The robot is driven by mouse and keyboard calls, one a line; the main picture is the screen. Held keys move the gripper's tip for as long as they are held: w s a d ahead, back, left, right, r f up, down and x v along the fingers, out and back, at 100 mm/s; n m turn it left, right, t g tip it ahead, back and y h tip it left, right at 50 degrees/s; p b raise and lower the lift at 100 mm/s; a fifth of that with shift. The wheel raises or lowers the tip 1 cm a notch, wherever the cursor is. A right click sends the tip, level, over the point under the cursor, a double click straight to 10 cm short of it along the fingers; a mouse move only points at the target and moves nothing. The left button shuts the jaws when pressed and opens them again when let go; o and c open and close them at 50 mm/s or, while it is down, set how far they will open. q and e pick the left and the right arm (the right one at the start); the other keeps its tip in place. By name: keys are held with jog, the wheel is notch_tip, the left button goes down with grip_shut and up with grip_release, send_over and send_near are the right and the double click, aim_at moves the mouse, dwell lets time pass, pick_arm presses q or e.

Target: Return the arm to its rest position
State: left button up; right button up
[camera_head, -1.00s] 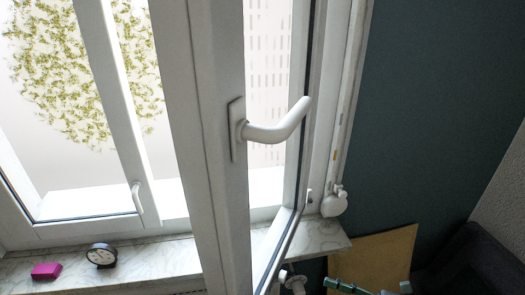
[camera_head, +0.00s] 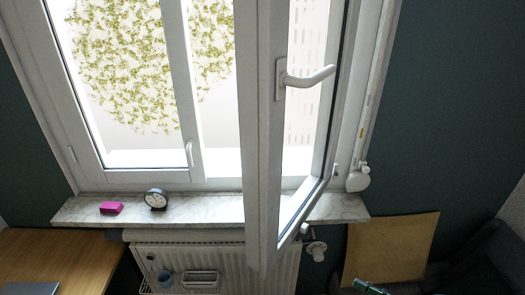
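A small teal-green piece (camera_head: 370,287), which looks like part of my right gripper, shows at the bottom edge, right of the window. Most of it is cut off, so I cannot tell whether it is open or shut. My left arm and gripper are not in view. The open window sash (camera_head: 262,150) stands swung inward, with its white handle (camera_head: 308,77) pointing right.
A pink box (camera_head: 111,208) and a black clock (camera_head: 156,199) stand on the marble sill (camera_head: 225,209). Below are a radiator (camera_head: 225,262) and a wooden desk (camera_head: 60,255). A tan board (camera_head: 392,248) leans at the right, beside a dark chair or sofa (camera_head: 485,262).

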jog(key=w+d+m+t+h, duration=0.6)
jog(key=d+m+t+h, duration=0.5)
jog(key=m, duration=0.9)
jog(key=s+d+f+m+g+h, duration=0.2)
jog(key=d+f+m+g+h, duration=0.25)
jog(key=f+m, duration=0.4)
jog(key=s+d+f+m+g+h, duration=0.35)
jog(key=d+f+m, duration=0.3)
jog(key=f, duration=0.25)
jog(key=s+a+f+m+g+y, duration=0.2)
jog(key=s+a+f+m+g, duration=0.35)
jog(key=s+f, duration=0.45)
jog(key=s+a+f+m+g+y, duration=0.1)
jog(key=s+a+f+m+g, duration=0.4)
jog(key=s+f, duration=0.55)
jog(key=s+a+f+n+p, duration=0.1)
jog(key=s+f, duration=0.1)
jog(key=f, duration=1.1)
jog(key=s+a+f+n+p, duration=0.1)
jog(key=s+f, duration=0.1)
jog(key=f, duration=1.2)
jog(key=s+f+g, duration=0.1)
jog(key=s+f, duration=0.6)
jog(key=s, duration=0.2)
jog(key=s+f+g+p, duration=0.1)
jog(key=s+f, duration=0.6)
jog(key=s, duration=0.3)
jog(key=shift+a+f+y, duration=0.15)
jog(key=shift+y, duration=0.15)
